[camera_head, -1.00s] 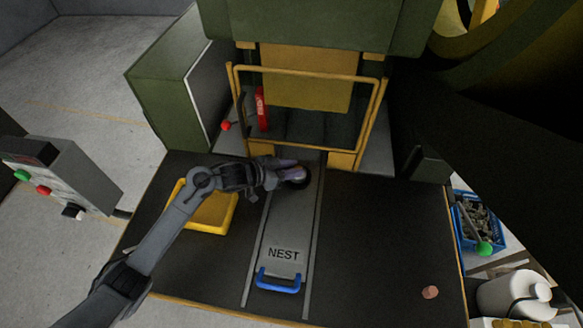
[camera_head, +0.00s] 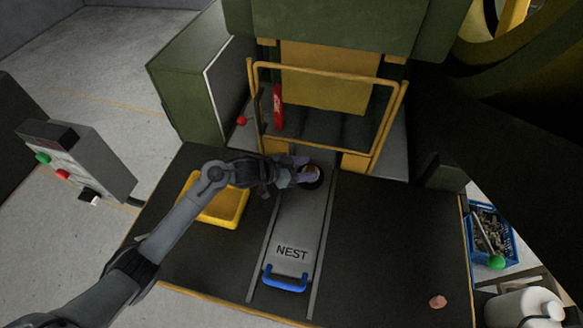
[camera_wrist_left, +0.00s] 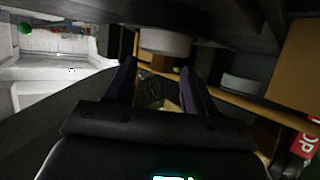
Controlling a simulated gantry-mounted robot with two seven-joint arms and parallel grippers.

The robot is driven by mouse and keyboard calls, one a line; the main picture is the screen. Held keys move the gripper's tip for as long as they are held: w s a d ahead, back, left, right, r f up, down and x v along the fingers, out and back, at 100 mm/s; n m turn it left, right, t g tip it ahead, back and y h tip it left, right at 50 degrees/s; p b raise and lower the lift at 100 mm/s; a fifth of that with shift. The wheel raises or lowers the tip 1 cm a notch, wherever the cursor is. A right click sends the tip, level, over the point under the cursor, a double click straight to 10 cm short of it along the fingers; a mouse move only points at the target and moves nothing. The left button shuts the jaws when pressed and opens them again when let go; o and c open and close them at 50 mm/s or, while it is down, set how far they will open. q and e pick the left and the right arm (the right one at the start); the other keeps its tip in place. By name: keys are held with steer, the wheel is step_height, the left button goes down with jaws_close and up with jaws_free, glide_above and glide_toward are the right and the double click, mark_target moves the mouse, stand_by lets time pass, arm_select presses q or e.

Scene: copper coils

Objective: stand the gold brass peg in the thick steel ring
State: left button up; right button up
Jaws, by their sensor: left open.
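My left gripper (camera_head: 298,170) reaches in from the left over the far end of the grey nest plate. A small dark round rim (camera_head: 314,183), probably the steel ring, shows at its fingertips, partly covered by them. In the left wrist view my gripper (camera_wrist_left: 158,85) has its two dark fingers apart, so it is open. A dim brownish patch shows between them, but I cannot tell whether it is the peg. I cannot make out the gold brass peg clearly in either view. My right gripper is not in view.
The nest plate (camera_head: 292,235) has a blue handle (camera_head: 285,280) in front. A yellow guard frame (camera_head: 325,72) stands just behind the gripper. A yellow tray (camera_head: 222,220) lies left. A small copper-coloured piece (camera_head: 437,301) lies front right. The dark table right of the plate is mostly clear.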

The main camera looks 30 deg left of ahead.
arm_select(q)
steer(key=v, duration=1.2)
steer(key=shift+s+r, duration=0.15)
steer(key=shift+r, duration=0.1)
